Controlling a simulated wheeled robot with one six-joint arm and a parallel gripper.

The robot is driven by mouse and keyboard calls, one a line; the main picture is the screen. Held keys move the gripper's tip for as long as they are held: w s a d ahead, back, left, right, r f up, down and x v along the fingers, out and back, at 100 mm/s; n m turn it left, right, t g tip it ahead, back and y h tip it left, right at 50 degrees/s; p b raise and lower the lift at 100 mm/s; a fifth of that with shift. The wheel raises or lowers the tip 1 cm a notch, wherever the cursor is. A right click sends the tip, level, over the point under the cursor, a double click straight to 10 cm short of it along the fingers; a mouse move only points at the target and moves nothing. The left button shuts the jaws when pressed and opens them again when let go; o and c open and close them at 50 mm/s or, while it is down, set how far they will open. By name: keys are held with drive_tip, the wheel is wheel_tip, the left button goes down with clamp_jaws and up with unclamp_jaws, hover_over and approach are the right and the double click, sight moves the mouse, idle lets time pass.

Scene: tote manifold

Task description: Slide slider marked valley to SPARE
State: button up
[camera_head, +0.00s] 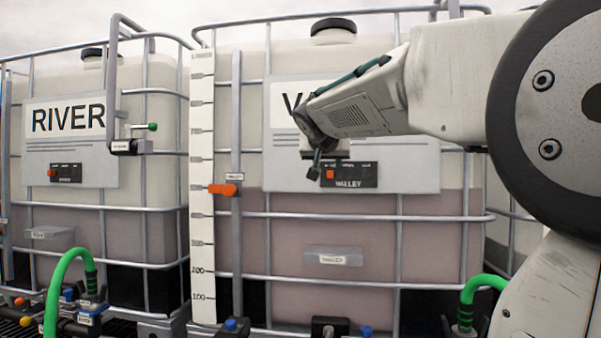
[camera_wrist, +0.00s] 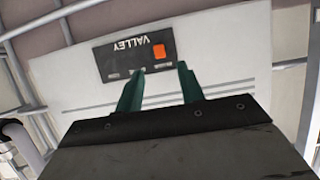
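The slider marked VALLEY is a small orange block (camera_head: 330,174) on a black panel (camera_head: 350,183) fixed to the white board of the VALLEY tote. The block sits toward the left of the panel in the head view. In the wrist view the panel (camera_wrist: 112,62) appears upside down, with the orange block (camera_wrist: 158,50) toward its right end. The small position labels along the panel's edge are too small to read. My gripper (camera_head: 316,168) is in front of the panel by the block. In the wrist view its two green fingers (camera_wrist: 161,69) are apart, with nothing between them.
The RIVER tote (camera_head: 68,155) stands at left with a similar panel. A level scale (camera_head: 203,120) and an orange pointer (camera_head: 222,189) on a grey rail are left of the board. Metal cage bars (camera_head: 350,217) cross the tote. Green hoses (camera_head: 62,275) are below.

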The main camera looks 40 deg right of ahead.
sight(330, 172)
drive_tip(key=x, duration=0.7)
drive_tip(key=shift+w+d, duration=0.2)
drive_tip(key=shift+d, duration=0.1)
clamp_jaws()
